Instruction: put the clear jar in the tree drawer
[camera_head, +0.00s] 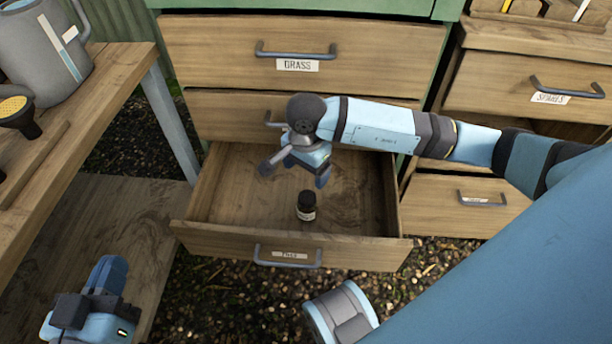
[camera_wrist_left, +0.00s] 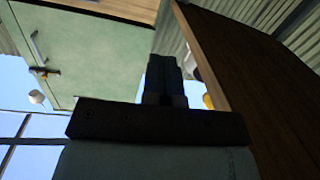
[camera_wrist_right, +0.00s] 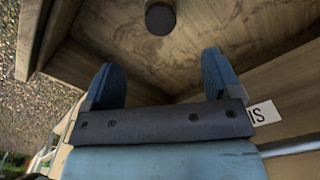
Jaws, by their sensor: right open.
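A small jar (camera_head: 306,207) with a black cap and pale label stands upright on the floor of the open bottom drawer (camera_head: 240,237). It looks dark rather than clear. The drawer's label (camera_head: 290,256) is hard to read. The jar's cap also shows at the top of the right wrist view (camera_wrist_right: 160,18). My right gripper (camera_head: 294,172) is open and empty over the drawer, behind the jar and apart from it. Its spread fingers (camera_wrist_right: 163,80) show in the right wrist view. My left gripper (camera_head: 108,274) is shut and empty at the lower left, away from the drawer.
The GRASS drawer (camera_head: 220,55) and another shut drawer (camera_head: 225,112) are above the open one. A SPARES drawer (camera_head: 510,85) is at right. A wooden bench (camera_head: 110,75) at left holds a grey watering can (camera_head: 35,60). Gravel lies in front.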

